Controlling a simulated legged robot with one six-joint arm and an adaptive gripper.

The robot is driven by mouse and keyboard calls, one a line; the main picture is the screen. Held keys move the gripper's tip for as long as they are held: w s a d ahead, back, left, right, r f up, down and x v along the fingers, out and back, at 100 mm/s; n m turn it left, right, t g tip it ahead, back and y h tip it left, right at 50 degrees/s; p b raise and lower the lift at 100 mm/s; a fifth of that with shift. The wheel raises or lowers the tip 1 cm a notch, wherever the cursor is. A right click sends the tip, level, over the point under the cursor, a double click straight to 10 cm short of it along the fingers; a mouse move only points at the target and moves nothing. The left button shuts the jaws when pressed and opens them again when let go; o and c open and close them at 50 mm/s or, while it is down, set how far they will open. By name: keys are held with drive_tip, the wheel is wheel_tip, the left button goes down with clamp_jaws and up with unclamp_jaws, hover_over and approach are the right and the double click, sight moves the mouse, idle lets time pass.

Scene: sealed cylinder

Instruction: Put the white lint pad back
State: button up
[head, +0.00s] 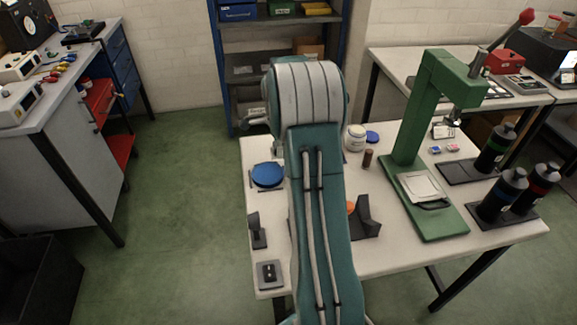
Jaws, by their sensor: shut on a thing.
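My teal and grey arm rises through the middle of the head view and covers part of the white table (378,262). The end of the arm and my gripper are hidden behind its own links, so what the gripper holds does not show. A white square piece (421,187) lies on the base of the green press (406,130); I cannot tell whether it is the lint pad or a plate of the press. No other thing can be surely named as the lint pad.
A blue round lid (267,175), a black stand (257,231) and a small grey block (270,274) are at the table's left edge. A white jar (355,138) stands behind. Dark bottles (495,147) stand at the right. A dark angled holder (367,217) is right of my arm.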

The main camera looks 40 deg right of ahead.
drive_tip(key=s+d, duration=1.5)
drive_tip(key=s, duration=0.1)
wheel_tip(320, 180, down, 10)
drive_tip(key=shift+s, duration=0.15)
drive_tip(key=o, duration=1.1)
